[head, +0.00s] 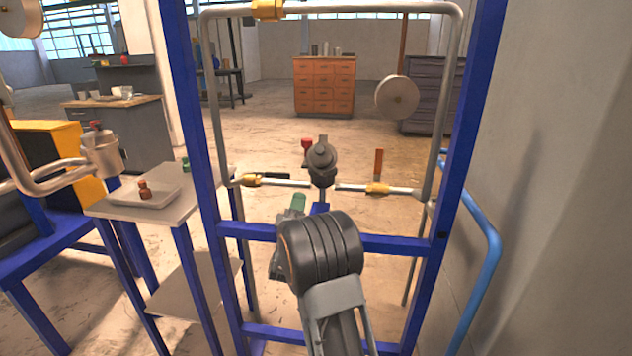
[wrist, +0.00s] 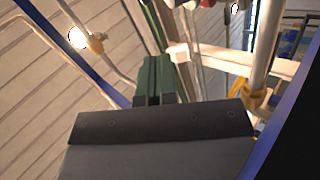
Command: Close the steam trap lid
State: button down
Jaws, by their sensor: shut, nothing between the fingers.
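The steam trap (head: 321,162) is a dark grey rounded fitting on the horizontal pipe inside the blue frame, in the middle of the head view. A small grey piece stands up at its top. I cannot tell from here which part is the lid or how far it is open. My gripper (head: 298,203) shows its green fingers just below and left of the trap, seemingly apart from it; my arm hides much of the gripper. In the wrist view the green fingers (wrist: 155,76) are together and empty. The trap is not clearly identifiable in the wrist view.
The blue frame (head: 451,190) surrounds the pipework. A red-handled valve (head: 307,146) and an upright orange-brown handle (head: 379,163) flank the trap. A side table (head: 207,198) with a white tray (head: 122,199) stands left. A wall and blue pipe (head: 491,260) bound the right.

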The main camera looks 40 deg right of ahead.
notch_tip(320, 180, down, 2)
jog(key=s+g+h, duration=0.1)
jog(key=h, duration=0.2)
jog(key=m+g, duration=0.1)
send_near(318, 154)
jog(key=x, duration=0.7)
jog(key=shift+d+f+b, duration=0.1)
jog(key=shift+d+b, duration=0.05)
jog(key=shift+b, duration=0.15)
jog(key=shift+d+r, duration=0.15)
jog(key=shift+r, duration=0.1)
jog(key=shift+w+r, duration=0.1)
jog(key=shift+r, duration=0.05)
